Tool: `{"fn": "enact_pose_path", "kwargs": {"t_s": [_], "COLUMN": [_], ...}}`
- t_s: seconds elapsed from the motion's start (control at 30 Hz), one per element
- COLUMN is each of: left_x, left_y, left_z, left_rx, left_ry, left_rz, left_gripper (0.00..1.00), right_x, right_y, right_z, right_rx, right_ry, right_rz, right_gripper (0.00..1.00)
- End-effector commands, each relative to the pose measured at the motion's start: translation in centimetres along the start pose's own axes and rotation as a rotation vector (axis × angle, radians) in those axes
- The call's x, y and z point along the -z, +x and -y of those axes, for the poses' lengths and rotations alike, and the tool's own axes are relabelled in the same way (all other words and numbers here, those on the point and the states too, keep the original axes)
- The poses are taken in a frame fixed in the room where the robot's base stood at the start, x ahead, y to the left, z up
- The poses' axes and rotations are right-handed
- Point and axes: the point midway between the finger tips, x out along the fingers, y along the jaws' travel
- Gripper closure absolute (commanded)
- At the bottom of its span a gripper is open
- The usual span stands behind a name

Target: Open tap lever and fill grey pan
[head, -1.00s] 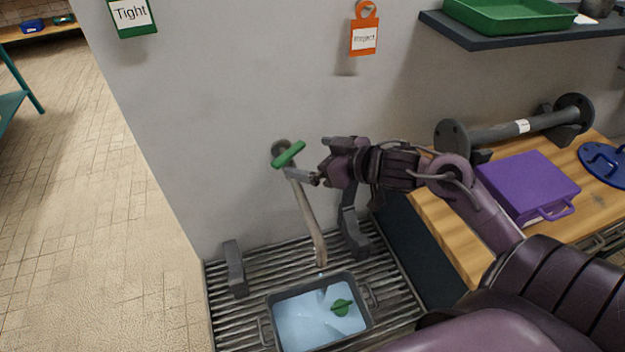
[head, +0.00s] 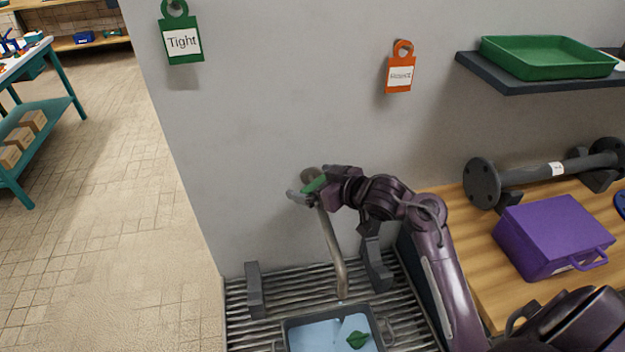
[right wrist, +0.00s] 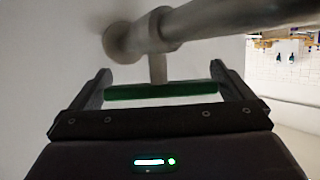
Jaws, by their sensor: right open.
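The tap (head: 333,250) comes out of the grey wall, its spout slanting down over the grey pan (head: 330,313). Its green lever (head: 316,184) shows partly behind my right gripper (head: 312,191). In the right wrist view the lever (right wrist: 160,91) lies crosswise between the two spread fingers of the open right gripper (right wrist: 160,88). The pan stands on the slatted drain and holds light blue water with a green shape in it; its near part is cut off. My left gripper is out of view.
Dark upright brackets (head: 255,290) stand on the drain (head: 245,326). To the right, a wooden bench (head: 480,285) carries a purple case (head: 552,237) and a flanged pipe (head: 530,175). A shelf with a green tray (head: 548,57) hangs above.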

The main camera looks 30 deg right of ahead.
Motion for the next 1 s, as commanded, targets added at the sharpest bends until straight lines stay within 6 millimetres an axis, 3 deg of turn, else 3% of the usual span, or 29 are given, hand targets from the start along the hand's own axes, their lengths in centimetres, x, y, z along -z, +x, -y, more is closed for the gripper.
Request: {"fn": "enact_pose_path", "kwargs": {"t_s": [0.37,0.63,1.0], "left_x": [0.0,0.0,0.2], "left_y": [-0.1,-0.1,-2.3], "left_z": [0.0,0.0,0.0], "left_rx": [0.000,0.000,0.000], "left_ry": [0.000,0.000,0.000], "left_rz": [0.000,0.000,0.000], "left_gripper": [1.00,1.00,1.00], "right_x": [0.0,0.0,0.1], "right_y": [0.9,0.9,0.8], "right_z": [0.0,0.0,0.2], "right_rx": [-0.001,-0.001,0.117], "right_ry": [-0.001,0.000,-0.049], "right_rz": [0.001,0.001,0.002], "right_gripper": [0.00,0.32,0.32]}}
